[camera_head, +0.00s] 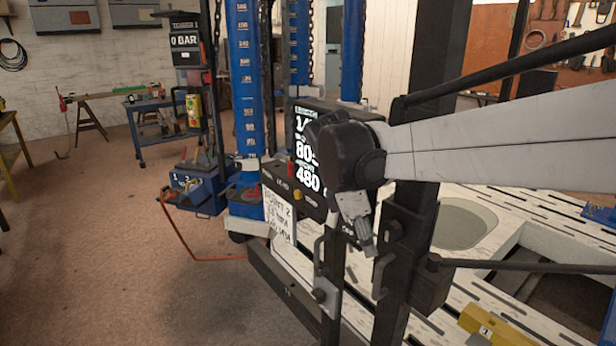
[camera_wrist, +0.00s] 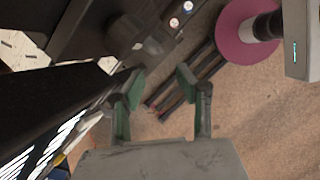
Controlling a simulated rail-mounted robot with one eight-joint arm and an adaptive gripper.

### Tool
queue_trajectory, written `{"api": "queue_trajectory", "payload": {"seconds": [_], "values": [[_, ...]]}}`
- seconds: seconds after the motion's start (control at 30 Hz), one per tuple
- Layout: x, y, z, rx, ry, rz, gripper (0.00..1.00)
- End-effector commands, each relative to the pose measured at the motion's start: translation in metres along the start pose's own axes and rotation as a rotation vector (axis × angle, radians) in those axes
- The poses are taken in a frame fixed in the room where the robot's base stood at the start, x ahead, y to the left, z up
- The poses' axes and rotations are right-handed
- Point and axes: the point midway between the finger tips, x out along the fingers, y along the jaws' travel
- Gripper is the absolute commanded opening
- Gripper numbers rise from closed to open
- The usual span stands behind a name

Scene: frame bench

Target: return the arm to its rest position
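My arm reaches in from the right in the camera_head view and ends at a dark wrist joint beside the black control panel (camera_head: 280,187) of the frame bench. A small grey end piece hangs below that joint in front of a black post; its fingers cannot be made out there. In the wrist view my gripper (camera_wrist: 158,92) shows two fingers with green pads, clearly apart. The gap between them is empty, with brown floor and dark bars behind it. The rest position is not marked in either view.
Black upright posts (camera_head: 411,235) and rails of the bench stand close around the wrist. The white slotted bench deck (camera_head: 365,268) lies behind and right, with a yellow block (camera_head: 497,325). Blue columns (camera_head: 245,75) rise behind the panel. Open floor (camera_head: 130,240) lies left.

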Motion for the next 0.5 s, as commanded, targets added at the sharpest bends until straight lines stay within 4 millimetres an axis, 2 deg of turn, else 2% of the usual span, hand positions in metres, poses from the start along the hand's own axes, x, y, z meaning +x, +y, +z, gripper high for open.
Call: {"api": "queue_trajectory", "payload": {"seconds": [0.2, 0.5], "values": [[0.001, -0.037, 0.021, 0.268, 0.105, 0.071, 0.33], [0.009, -0.09, 0.039, 0.699, 0.298, 0.147, 0.33]]}}
